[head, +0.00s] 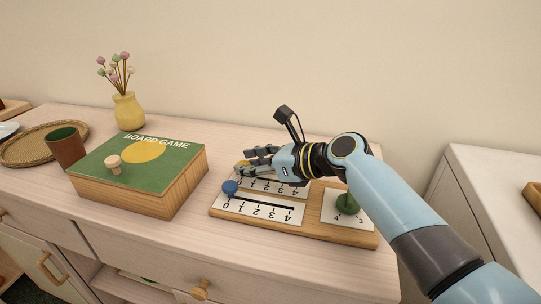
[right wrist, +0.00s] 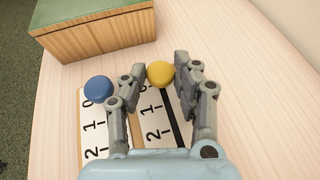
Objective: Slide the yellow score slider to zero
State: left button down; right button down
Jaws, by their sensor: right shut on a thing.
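The yellow score slider (right wrist: 159,73) has a round knob, held between the fingers of my right gripper (right wrist: 160,70). The knob is at the far end of its track, beside a partly covered 0 mark. In the head view only a bit of the yellow knob (head: 241,167) shows behind the fingers of my right gripper (head: 246,163). The wooden score board (head: 330,231) lies flat on the cabinet, its yellow scale partly hidden by the gripper. The blue slider (head: 230,187) stands at the 0 end of the nearer scale. My left gripper is not in view.
A green board game box (head: 185,170) stands left of the board, close beyond the sliders. A green knob (head: 347,204) sits at the board's right under my arm. A brown cup (head: 66,148), woven tray (head: 27,158) and yellow vase (head: 129,113) are farther left.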

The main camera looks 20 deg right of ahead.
jog(key=shift+w+a+r, duration=0.1)
jog(key=shift+a, duration=0.1)
jog(key=c, duration=1)
grip_release()
jog(key=shift+w+a, duration=0.1)
jog(key=v, duration=1.2)
